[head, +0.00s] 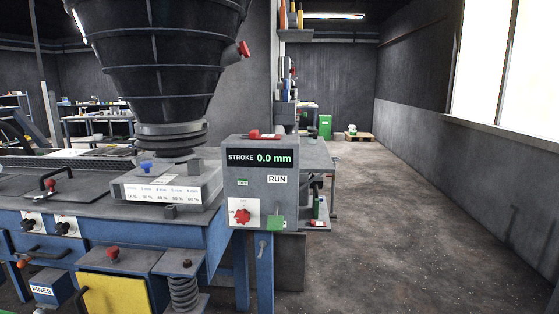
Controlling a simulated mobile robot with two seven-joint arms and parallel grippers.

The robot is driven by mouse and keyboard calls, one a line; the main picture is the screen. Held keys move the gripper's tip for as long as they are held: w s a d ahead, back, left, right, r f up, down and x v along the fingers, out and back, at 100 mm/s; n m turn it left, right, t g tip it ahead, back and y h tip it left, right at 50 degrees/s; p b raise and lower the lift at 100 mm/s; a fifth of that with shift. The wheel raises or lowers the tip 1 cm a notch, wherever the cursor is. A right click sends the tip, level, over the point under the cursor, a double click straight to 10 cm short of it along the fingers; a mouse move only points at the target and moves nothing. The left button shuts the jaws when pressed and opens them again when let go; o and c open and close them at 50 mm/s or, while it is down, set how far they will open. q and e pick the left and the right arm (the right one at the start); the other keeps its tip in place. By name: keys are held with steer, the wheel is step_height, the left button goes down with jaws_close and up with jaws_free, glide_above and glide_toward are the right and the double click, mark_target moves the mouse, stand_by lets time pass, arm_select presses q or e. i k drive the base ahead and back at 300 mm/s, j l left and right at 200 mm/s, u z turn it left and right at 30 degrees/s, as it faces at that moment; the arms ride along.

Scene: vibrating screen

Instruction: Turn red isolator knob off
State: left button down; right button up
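A red knob (241,215) sits on a white square plate on the front of the grey control box (233,165), at the lower left of that face. It is the likeliest isolator knob, but its label is too small to read and I cannot tell which position it points to. Above it the black display (261,158) reads "STROKE 0.0 mm". A "RUN" label (277,179) and a small green label (242,182) sit between them. Neither of my grippers shows in the head view.
A blue-framed screen bench (120,232) with other red knobs (112,253) and black handles spreads left of the box. A large black hopper (160,50) hangs above it. A side table (316,155) stands behind the box. The floor (400,220) on the right is clear.

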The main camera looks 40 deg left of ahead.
mark_target(242, 217)
steer(key=u, duration=1.25)
